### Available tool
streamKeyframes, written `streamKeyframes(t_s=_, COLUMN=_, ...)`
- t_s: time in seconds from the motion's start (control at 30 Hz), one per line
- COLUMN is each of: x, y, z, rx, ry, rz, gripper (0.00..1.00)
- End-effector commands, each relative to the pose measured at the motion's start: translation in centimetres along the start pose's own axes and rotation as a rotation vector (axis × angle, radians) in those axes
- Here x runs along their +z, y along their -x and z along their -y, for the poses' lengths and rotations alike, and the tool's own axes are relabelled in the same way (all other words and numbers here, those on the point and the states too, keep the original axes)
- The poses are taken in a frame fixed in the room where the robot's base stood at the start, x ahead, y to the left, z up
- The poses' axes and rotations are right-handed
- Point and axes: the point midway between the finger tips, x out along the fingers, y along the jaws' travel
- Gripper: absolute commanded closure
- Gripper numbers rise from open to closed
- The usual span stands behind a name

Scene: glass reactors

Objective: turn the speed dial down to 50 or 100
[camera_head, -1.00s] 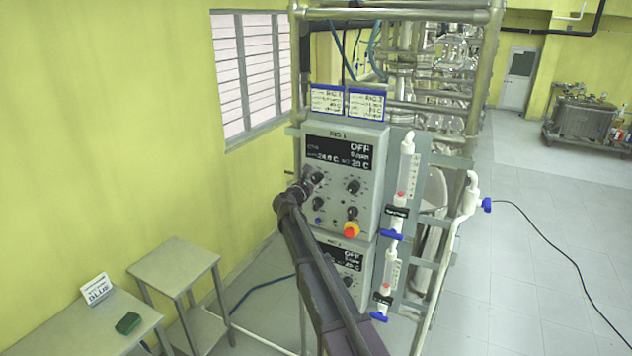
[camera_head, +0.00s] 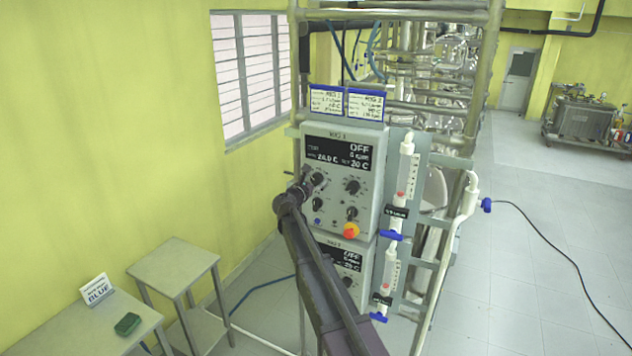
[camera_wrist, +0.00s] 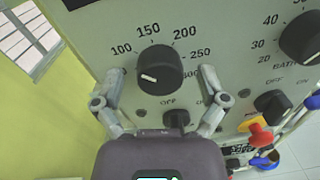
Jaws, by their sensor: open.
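The speed dial (camera_wrist: 160,72) is a round black knob on the grey control box, with 100, 150, 200 and 250 printed around it. Its white mark points to the lower left, below the 100; the label there is hidden or out of sight. My gripper (camera_wrist: 162,74) is open, one finger on each side of the dial, with visible gaps. In the head view my gripper (camera_head: 303,187) is at the upper-left dial (camera_head: 317,179) of the upper box. That box's display (camera_head: 340,153) reads OFF.
Another dial (camera_wrist: 302,38) is to the right. A smaller black knob (camera_wrist: 176,118) is just below the speed dial, between my fingers. A red-and-yellow emergency button (camera_head: 351,231) is lower on the panel. A second control box (camera_head: 345,270) is underneath.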

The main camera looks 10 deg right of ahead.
Motion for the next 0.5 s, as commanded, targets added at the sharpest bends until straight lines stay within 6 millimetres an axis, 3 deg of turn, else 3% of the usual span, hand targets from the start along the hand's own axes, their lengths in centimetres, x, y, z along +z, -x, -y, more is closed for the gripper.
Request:
streamKeyframes(t_s=0.27, x=0.0, y=0.7, z=0.0, rx=0.001, ry=0.000, rz=0.000, gripper=0.08)
streamKeyframes(t_s=0.5, x=0.0, y=3.2, z=0.1, rx=0.001, ry=0.000, rz=0.000, gripper=0.08)
